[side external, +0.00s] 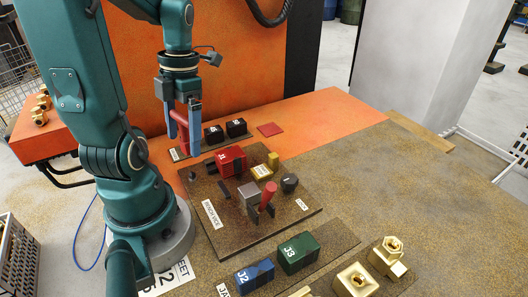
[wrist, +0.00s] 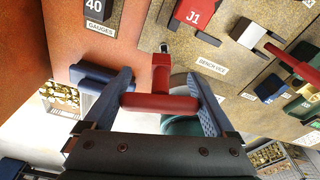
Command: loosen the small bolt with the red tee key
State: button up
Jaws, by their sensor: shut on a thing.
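My gripper (side external: 183,138) is above the near left end of the gauge strip, beside the work board. It is shut on the red tee key (wrist: 160,78), with the blue fingers at the two ends of its crossbar. The key's shank points away from the wrist and ends in a small metal tip. In the side view the key (side external: 181,116) is partly hidden by the fingers. A small dark round piece (side external: 192,176) on the board's left corner may be the small bolt; it is too small to tell.
The work board (side external: 222,238) carries a red J1 block (side external: 232,161), a grey vise block (side external: 249,198) with a red handle (side external: 268,196), and a dark knob (side external: 289,183). Black gauge blocks (side external: 236,128) stand behind. Green J3 (side external: 298,253), blue J2 (side external: 254,277) and brass fittings (side external: 355,280) are in front.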

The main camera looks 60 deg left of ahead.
aim_at(184, 143)
jog(key=shift+s+d+f, duration=0.1)
jog(key=shift+d+f, duration=0.05)
jog(key=shift+f, duration=0.45)
jog(key=shift+s+d+f, duration=0.15)
jog(key=shift+f, duration=0.5)
jog(key=shift+s+d+f, duration=0.1)
jog(key=shift+d+f, duration=0.05)
jog(key=shift+f, duration=0.45)
jog(key=shift+f+m, duration=0.15)
jog(key=shift+m, duration=0.55)
jog(key=m+y, duration=0.1)
jog(key=m, duration=0.5)
jog(key=shift+a, duration=0.2)
jog(key=m, duration=0.4)
jog(key=shift+w+m+t+y, duration=0.1)
jog(key=shift+m+t+y, duration=0.2)
jog(key=shift+m, duration=0.1)
jog(key=m, duration=0.3)
jog(key=shift+a, duration=0.1)
jog(key=shift+f, duration=0.55)
